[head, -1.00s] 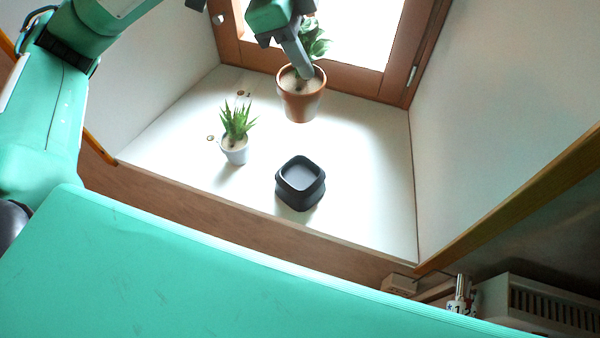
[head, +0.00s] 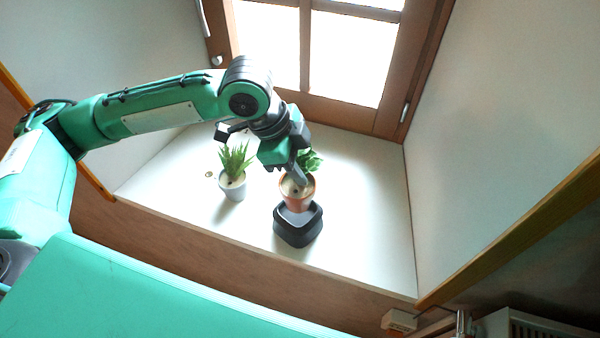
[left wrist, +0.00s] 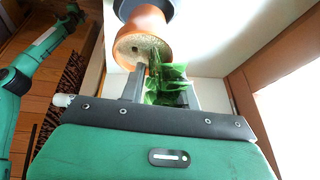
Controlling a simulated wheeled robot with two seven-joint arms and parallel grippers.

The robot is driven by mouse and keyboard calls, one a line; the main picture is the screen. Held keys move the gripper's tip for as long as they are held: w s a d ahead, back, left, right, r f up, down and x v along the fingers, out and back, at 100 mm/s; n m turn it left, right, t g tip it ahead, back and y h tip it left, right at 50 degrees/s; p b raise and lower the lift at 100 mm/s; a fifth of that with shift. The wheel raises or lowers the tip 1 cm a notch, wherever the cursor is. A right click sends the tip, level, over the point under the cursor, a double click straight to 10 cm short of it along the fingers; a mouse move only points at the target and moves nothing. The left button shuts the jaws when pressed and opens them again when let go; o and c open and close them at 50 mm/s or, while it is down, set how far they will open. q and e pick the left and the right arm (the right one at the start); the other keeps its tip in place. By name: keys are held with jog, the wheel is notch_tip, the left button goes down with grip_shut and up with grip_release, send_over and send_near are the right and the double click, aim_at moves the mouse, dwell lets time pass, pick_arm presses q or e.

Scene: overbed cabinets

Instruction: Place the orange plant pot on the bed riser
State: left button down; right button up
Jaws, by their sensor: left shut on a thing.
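The orange plant pot (head: 299,194) holds soil and a leafy green plant. The leaves cover part of the fingers.
A small white pot with a spiky green plant (head: 232,186) stands on the white shelf (head: 362,215), left of the riser. A wood-framed window (head: 350,112) is behind. Walls close both sides, and a wooden edge runs along the front. The shelf right of the riser is clear.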

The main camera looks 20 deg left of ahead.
pick_arm(q)
notch_tip(320, 180, down, 4)
jog(key=shift+r, duration=0.15)
jog(key=c, duration=1)
grip_release()
jog(key=v, duration=1.2)
jog(key=shift+s, duration=0.1)
